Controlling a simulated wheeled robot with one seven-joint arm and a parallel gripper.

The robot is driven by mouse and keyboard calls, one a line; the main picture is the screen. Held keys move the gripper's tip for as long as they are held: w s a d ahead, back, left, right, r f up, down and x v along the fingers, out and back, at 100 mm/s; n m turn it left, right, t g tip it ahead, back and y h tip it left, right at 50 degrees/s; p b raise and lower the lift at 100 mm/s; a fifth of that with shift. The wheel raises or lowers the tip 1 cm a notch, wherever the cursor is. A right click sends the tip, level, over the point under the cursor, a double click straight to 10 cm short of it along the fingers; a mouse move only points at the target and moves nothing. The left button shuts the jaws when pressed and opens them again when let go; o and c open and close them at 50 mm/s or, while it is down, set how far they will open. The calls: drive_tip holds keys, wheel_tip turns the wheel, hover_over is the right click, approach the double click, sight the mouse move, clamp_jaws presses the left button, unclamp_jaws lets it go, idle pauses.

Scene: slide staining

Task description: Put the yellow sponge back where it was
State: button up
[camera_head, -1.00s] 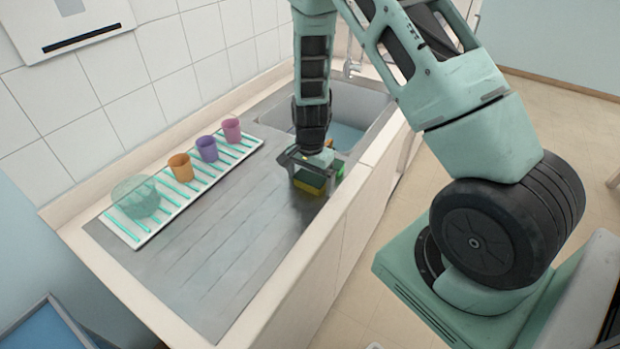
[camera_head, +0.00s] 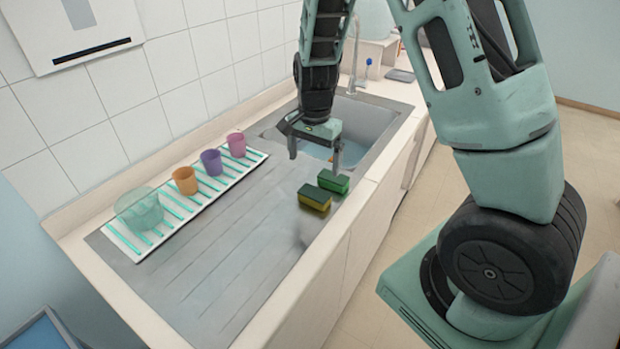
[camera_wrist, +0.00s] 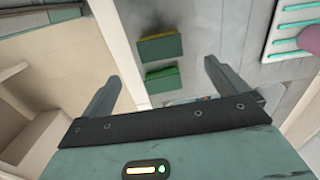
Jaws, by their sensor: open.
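The yellow sponge (camera_head: 314,200), with a dark green scouring layer on top, lies on the steel drainboard near its front edge. It also shows in the wrist view (camera_wrist: 160,47), with a thin yellow edge visible. A green sponge (camera_head: 333,182) lies just beside it, toward the sink, and shows in the wrist view (camera_wrist: 162,82). My gripper (camera_head: 314,160) is open and empty above the sink edge, raised and apart from both sponges. In the wrist view, both sponges appear beyond and between the open fingers (camera_wrist: 157,82).
A white rack (camera_head: 128,240) with teal bars stands along the wall. It holds a teal glass bowl (camera_head: 141,210) and orange (camera_head: 185,181), purple (camera_head: 212,162) and pink (camera_head: 237,145) cups. The sink (camera_head: 368,125) with a faucet (camera_head: 354,70) lies behind. The drainboard (camera_head: 230,265) is otherwise clear.

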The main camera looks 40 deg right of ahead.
drive_tip(key=s+a+r+n+y, duration=0.1)
drive_tip(key=s+a+r+n, duration=0.4)
drive_tip(key=a, duration=0.5)
drive_tip(key=s+a+r+n, duration=0.3)
drive_tip(key=s+a+n, duration=0.3)
drive_tip(key=a, duration=0.3)
drive_tip(key=s+a+r+n, duration=0.1)
drive_tip(key=s+a+n, duration=0.1)
drive_tip(key=s+n, duration=0.3)
drive_tip(key=s+a+r+n, duration=0.1)
drive_tip(key=s+a+n, duration=0.2)
drive_tip(key=s+n, duration=0.2)
drive_tip(key=s, duration=0.3)
drive_tip(key=shift+r+n, duration=0.3)
drive_tip(key=shift+r, duration=0.05)
drive_tip(key=shift+s, duration=0.1)
